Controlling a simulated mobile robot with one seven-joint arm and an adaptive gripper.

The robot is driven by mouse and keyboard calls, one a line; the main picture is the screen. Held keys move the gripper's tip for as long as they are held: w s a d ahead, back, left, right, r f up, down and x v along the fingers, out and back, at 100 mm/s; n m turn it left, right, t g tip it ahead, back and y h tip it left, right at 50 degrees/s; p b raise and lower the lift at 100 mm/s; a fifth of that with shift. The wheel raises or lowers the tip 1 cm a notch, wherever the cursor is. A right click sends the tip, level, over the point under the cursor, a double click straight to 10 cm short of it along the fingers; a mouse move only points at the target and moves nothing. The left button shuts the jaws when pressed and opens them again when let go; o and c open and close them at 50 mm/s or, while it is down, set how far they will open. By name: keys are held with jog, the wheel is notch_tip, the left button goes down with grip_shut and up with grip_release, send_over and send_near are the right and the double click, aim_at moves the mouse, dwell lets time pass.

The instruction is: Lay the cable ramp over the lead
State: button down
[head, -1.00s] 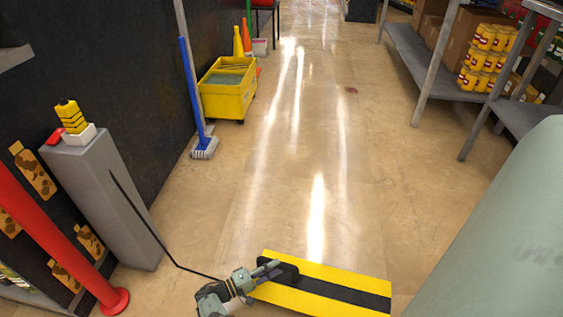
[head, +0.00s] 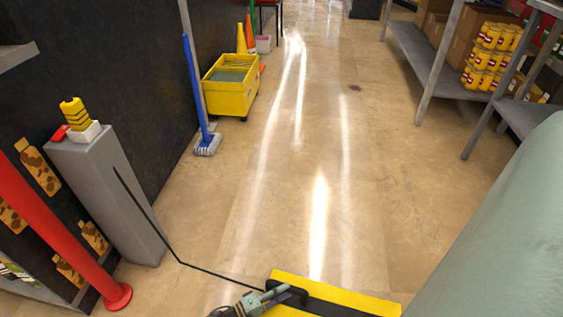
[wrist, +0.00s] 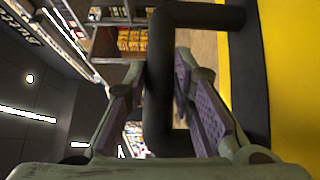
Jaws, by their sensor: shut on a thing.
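The cable ramp (head: 340,295) is yellow with a black stripe along its middle and a black handle. It is at the bottom edge of the head view, partly cut off. It fills the right of the wrist view (wrist: 288,90). My gripper (head: 287,294) is shut on the ramp's black handle (wrist: 157,105). The thin black lead (head: 220,274) runs down the grey post (head: 125,210), then along the floor to the ramp's left end by my gripper. Whether it passes under the ramp is hidden. I cannot tell whether the ramp touches the floor.
A red post (head: 75,245) stands at the left. A blue mop (head: 196,95) and a yellow bucket (head: 230,92) stand along the dark wall. Metal shelving (head: 430,70) with yellow cans is at the right. The aisle floor (head: 290,190) between is clear.

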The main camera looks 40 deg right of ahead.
jog(key=shift+w+r, duration=0.1)
jog(key=shift+r, duration=0.05)
jog(key=c, duration=1.4)
grip_release()
jog(key=shift+o, duration=0.2)
